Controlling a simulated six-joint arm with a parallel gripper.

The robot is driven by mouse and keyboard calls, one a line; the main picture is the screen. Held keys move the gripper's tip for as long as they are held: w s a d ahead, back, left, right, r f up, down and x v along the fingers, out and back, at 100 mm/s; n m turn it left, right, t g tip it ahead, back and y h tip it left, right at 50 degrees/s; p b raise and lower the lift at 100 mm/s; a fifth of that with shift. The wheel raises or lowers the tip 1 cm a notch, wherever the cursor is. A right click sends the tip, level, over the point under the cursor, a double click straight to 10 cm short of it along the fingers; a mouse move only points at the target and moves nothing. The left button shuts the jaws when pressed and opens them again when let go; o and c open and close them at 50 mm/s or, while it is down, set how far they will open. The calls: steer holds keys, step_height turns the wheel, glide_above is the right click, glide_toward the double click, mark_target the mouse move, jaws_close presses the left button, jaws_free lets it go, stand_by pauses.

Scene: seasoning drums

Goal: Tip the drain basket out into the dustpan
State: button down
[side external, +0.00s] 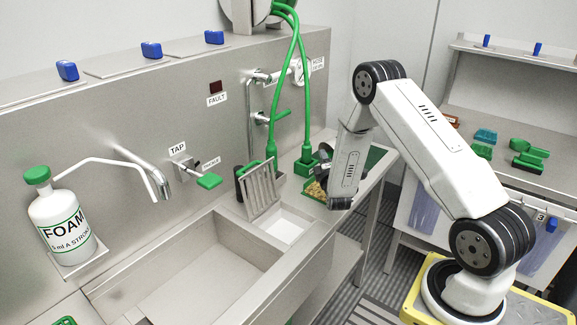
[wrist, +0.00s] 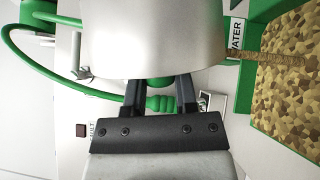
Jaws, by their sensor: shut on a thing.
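The drain basket (wrist: 150,35) is a smooth pale metal vessel at the top of the wrist view. My gripper (wrist: 160,85) is shut on it, with its two dark fingers meeting the basket's near edge. The green dustpan (wrist: 242,95) is at the right of the wrist view, which is turned sideways, and holds a layer of brown and tan crumbs (wrist: 290,85). A thin brown stream runs from beside the basket to the crumbs. In the side view the dustpan's crumbs (side external: 314,190) show left of my wrist, which hides the basket and fingers.
A slatted grate (side external: 263,190) leans over the white drain opening (side external: 280,229), beside the empty sink (side external: 200,270). Green hoses (side external: 298,80) and a wall pipe rise behind the work. The foam bottle (side external: 62,225) stands far left. Green tools (side external: 528,150) lie on the right shelf.

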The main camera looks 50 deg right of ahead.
mark_target(329, 145)
steer(key=shift+a+f+n+t, duration=0.2)
steer(key=shift+f+n+t, duration=0.1)
steer(key=shift+f+n, duration=0.25)
steer(key=shift+d+r+m+g, duration=0.2)
steer(key=shift+r+m, duration=0.2)
steer(key=shift+r, duration=0.15)
steer(key=shift+d+r+m+g, duration=0.1)
steer(key=shift+r+m+g, duration=0.1)
steer(key=shift+r+m, duration=0.25)
steer(key=shift+s+d+r+m+g+y, duration=0.1)
steer(key=shift+d+r+m+g+y, duration=0.15)
steer(key=shift+m, duration=0.25)
steer(key=shift+s+d+r+m+g+y, duration=0.15)
steer(key=shift+d+m+y, duration=0.1)
steer(key=shift+m, duration=0.25)
steer(key=shift+r, duration=0.1)
